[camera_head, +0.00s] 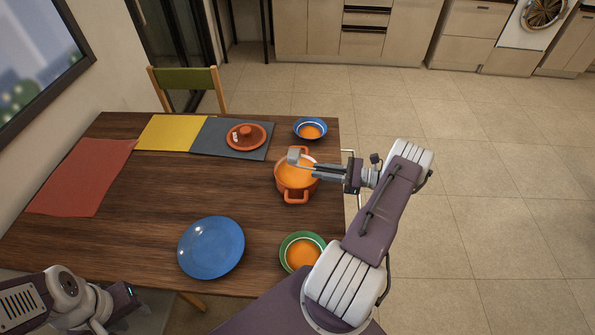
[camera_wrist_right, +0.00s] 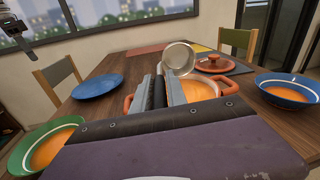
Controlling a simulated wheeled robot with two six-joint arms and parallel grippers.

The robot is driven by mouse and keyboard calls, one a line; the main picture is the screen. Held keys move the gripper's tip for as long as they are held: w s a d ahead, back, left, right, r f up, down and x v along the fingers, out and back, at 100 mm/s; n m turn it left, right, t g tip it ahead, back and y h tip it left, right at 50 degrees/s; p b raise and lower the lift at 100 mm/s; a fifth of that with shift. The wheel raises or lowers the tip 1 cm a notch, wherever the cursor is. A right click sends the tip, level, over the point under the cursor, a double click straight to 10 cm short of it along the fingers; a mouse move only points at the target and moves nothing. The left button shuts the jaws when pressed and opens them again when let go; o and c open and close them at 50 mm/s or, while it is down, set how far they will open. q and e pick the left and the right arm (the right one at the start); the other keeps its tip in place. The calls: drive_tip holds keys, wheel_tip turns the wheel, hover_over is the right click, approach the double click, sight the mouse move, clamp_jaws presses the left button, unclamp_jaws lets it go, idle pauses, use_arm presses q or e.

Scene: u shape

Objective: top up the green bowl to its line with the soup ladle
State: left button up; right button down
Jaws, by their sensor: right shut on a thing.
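The green bowl (camera_head: 284,244) stands at the table's near right corner with orange soup in it. A pale line on its inside wall shows above the soup; the bowl also shows in the right wrist view (camera_wrist_right: 24,150). My right gripper (camera_head: 318,171) is shut on the soup ladle (camera_head: 294,155), whose handle is mostly hidden. The ladle's silver cup (camera_wrist_right: 180,58) is over the orange pot (camera_head: 282,187), above its soup; no soup is visible in the cup. My left gripper (camera_head: 128,292) is at the lower left, away from these things; its jaws are unclear.
A blue plate (camera_head: 210,247) lies left of the green bowl. A blue bowl (camera_head: 310,122) with orange soup stands behind the pot. The pot lid (camera_head: 246,136) lies on a grey mat (camera_head: 205,140). Yellow and red mats lie further left. The middle of the table is clear.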

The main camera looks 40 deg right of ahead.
drive_tip(key=shift+s+d+f+t+y+b, duration=0.1)
drive_tip(key=shift+f+t+y+b, duration=0.45)
drive_tip(key=shift+b, duration=1.45)
drive_tip(key=shift+s+d+f+t+y+b, duration=0.1)
drive_tip(key=shift+f+t+y+b, duration=0.45)
drive_tip(key=shift+b, duration=1.45)
idle(0.3)
